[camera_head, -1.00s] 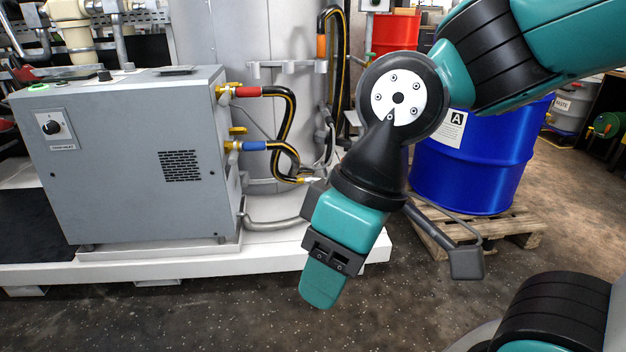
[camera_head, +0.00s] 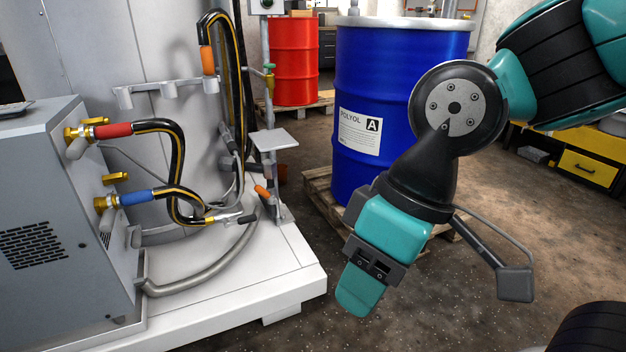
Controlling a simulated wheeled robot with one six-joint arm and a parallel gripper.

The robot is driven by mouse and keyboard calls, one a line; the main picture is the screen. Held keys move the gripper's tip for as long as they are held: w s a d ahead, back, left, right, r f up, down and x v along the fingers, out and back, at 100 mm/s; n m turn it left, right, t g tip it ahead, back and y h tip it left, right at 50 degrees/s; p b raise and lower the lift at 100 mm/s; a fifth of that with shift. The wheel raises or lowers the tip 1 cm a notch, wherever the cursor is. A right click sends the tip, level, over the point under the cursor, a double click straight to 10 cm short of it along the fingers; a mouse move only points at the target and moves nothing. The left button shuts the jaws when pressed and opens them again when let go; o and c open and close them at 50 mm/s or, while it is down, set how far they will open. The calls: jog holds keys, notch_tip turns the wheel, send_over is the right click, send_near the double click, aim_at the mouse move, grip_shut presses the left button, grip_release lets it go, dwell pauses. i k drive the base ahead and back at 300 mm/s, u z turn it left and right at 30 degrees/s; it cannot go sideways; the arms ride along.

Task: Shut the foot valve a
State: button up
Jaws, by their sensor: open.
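No part is visibly marked as foot valve a. A small orange handle (camera_head: 263,192) sits low on a grey post at the right end of the white skid; I cannot tell whether it is the foot valve's lever or how it is set. My gripper (camera_head: 360,292) hangs pointing down, in front of the blue drum's pallet and right of the skid. It is open, holds nothing visible, and is apart from the handle. Its jaws are seen side-on, so the gap is hidden. The blue drum (camera_head: 385,85) is labelled POLYOL A.
A grey cabinet (camera_head: 50,190) with red and blue hose fittings stands on the white skid (camera_head: 270,285). Looped hoses (camera_head: 180,165) hang beside it. A small grey plate (camera_head: 274,139) juts from the post. A red drum (camera_head: 293,60) stands behind.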

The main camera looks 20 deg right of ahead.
aim_at(262, 192)
jog(key=z, duration=0.15)
jog(key=i, duration=1.35)
jog(key=u, duration=0.85)
